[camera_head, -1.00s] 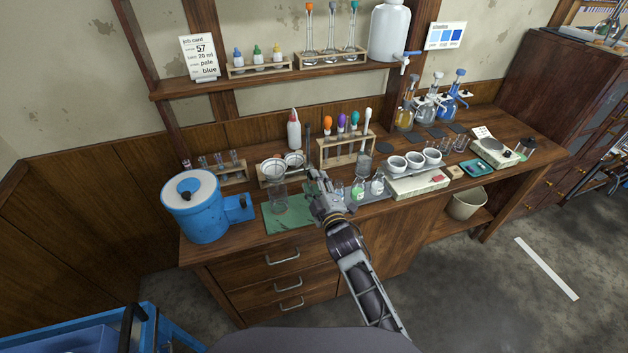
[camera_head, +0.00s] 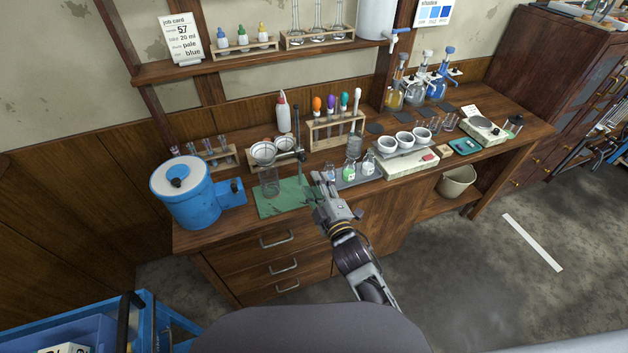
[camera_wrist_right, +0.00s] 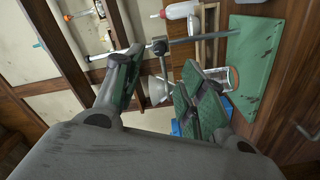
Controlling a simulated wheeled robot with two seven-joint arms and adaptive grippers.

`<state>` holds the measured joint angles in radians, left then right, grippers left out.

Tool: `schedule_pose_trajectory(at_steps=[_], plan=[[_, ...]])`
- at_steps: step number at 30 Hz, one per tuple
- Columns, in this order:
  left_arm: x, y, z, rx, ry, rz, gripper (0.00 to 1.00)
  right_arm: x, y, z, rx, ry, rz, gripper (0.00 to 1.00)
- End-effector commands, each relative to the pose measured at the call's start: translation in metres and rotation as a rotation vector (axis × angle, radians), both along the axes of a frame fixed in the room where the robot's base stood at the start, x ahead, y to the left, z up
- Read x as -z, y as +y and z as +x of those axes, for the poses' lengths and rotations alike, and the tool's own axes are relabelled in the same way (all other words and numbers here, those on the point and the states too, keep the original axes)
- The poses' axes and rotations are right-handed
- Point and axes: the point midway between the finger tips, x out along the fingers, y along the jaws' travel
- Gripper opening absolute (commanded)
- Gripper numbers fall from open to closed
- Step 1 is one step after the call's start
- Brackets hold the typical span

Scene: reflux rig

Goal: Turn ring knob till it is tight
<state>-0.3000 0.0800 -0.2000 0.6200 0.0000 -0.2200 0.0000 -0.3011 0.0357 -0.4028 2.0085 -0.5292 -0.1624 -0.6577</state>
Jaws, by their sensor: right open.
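The ring stand's dark upright rod (camera_head: 298,158) stands at the back of the green mat (camera_head: 290,205). A ring holding a funnel (camera_head: 263,152) juts left from it, over a clear glass beaker (camera_head: 270,184). In the right wrist view, the dark clamp with its knob (camera_wrist_right: 158,46) sits on the rod (camera_wrist_right: 200,40), just beyond the finger gap. My right gripper (camera_head: 319,184) is open and empty, in front and to the right of the rod. Its two fingers (camera_wrist_right: 162,62) are spread in the wrist view, apart from the knob. My left gripper is out of view.
Small bottles on a grey tray (camera_head: 343,184) stand close to the right of my right gripper. A test-tube rack (camera_head: 322,136) with coloured droppers is behind. A blue machine (camera_head: 190,195) stands at the left. The mat's front part is clear.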

Motion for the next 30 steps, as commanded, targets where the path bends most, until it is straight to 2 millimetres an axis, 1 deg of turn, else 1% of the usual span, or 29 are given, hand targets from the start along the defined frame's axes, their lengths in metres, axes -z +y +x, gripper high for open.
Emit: schedule_pose_trajectory(at_steps=[3, 9, 25, 30], plan=[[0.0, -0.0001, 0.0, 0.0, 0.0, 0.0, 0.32, 0.0002, -0.0021, -0.0066, 0.0, 0.0, 0.0, 0.41], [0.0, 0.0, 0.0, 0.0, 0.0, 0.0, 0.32, -0.0004, -0.0036, -0.0109, 0.0, -0.001, 0.0, 0.41], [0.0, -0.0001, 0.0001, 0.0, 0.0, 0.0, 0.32, -0.0001, -0.0038, -0.0111, 0.0, 0.0, 0.0, 0.41], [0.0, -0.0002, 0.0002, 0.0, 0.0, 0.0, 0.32, 0.0025, -0.0087, -0.011, 0.013, 0.023, 0.012, 0.41]])
